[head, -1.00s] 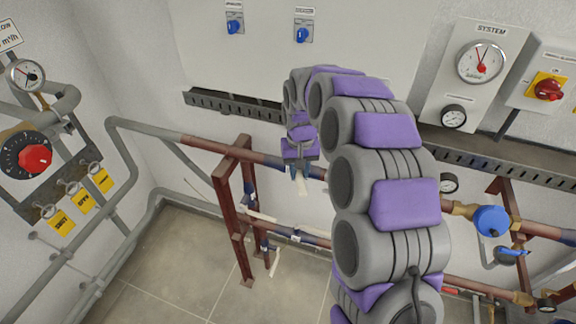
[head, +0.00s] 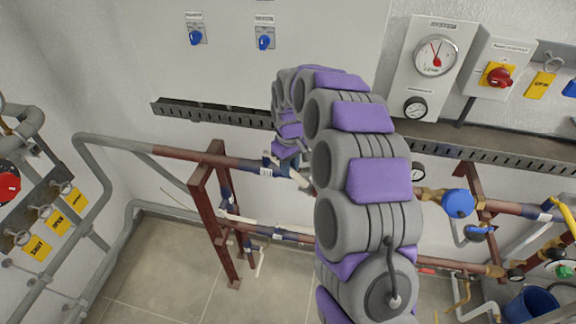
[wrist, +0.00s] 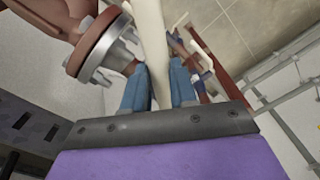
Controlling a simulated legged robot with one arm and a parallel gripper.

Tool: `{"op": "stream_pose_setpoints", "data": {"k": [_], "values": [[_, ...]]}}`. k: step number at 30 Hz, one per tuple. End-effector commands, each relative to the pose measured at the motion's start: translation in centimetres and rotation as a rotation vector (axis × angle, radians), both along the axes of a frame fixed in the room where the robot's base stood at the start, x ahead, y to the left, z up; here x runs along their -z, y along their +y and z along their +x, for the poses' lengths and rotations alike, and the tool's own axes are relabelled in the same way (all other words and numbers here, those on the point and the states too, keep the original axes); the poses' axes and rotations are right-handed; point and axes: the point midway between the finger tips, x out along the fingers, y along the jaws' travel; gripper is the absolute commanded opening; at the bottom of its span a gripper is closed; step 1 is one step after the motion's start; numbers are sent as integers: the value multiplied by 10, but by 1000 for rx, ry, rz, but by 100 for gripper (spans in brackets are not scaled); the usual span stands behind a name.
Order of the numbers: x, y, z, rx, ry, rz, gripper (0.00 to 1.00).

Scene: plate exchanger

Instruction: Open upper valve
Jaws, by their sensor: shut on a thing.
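The upper valve's white lever handle (wrist: 150,30) runs up between the two blue fingers of my gripper (wrist: 159,75) in the wrist view. The fingers are shut on it. In the head view my gripper (head: 288,166) is at the upper pipe, and the pale handle (head: 301,180) slants down to the right below it. The valve body is mostly hidden by my wrist. A red-brown pipe flange with bolts (wrist: 92,47) is close to the left finger in the wrist view.
A red-brown support frame (head: 208,205) stands left of my gripper. A slotted cable tray (head: 210,112) crosses the wall above. A blue pump or actuator (head: 457,203) is to the right. The floor at lower left is clear.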

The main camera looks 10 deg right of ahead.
Motion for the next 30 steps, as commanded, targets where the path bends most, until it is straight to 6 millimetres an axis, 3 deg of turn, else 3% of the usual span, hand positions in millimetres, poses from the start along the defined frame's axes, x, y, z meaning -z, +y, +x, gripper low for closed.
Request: {"op": "stream_pose_setpoints", "data": {"k": [7,8,15,25,30], "values": [[-2,0,2,2,-10,2,0],[-2,0,2,3,-10,2,28],[-1,0,1,3,-5,1,51],[-4,0,1,3,-4,1,52],[-25,1,1,3,-5,1,52]]}}
